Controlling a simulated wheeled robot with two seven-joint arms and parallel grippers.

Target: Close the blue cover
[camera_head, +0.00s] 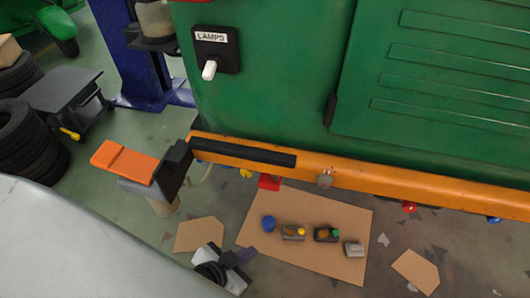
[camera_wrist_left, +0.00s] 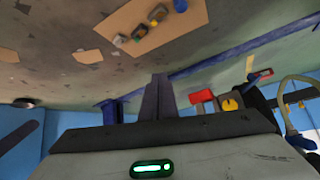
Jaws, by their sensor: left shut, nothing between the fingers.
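A small blue part (camera_head: 493,219) shows under the orange bar at the far right of the head view. I cannot tell whether it is the blue cover, or whether it is open. My left gripper (camera_head: 246,256) is low at the lower middle of the head view, left of the cardboard and well apart from that blue part. Its dark fingers (camera_wrist_left: 158,98) are together and empty in the left wrist view. My right gripper does not show.
The orange bar (camera_head: 410,184) runs along the green vehicle (camera_head: 275,100). Red (camera_head: 268,182) and yellow (camera_head: 245,173) parts hang below it. A cardboard sheet (camera_head: 305,262) on the floor carries a blue piece (camera_head: 268,223) and several small parts. Tyres (camera_head: 35,145) stand at left.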

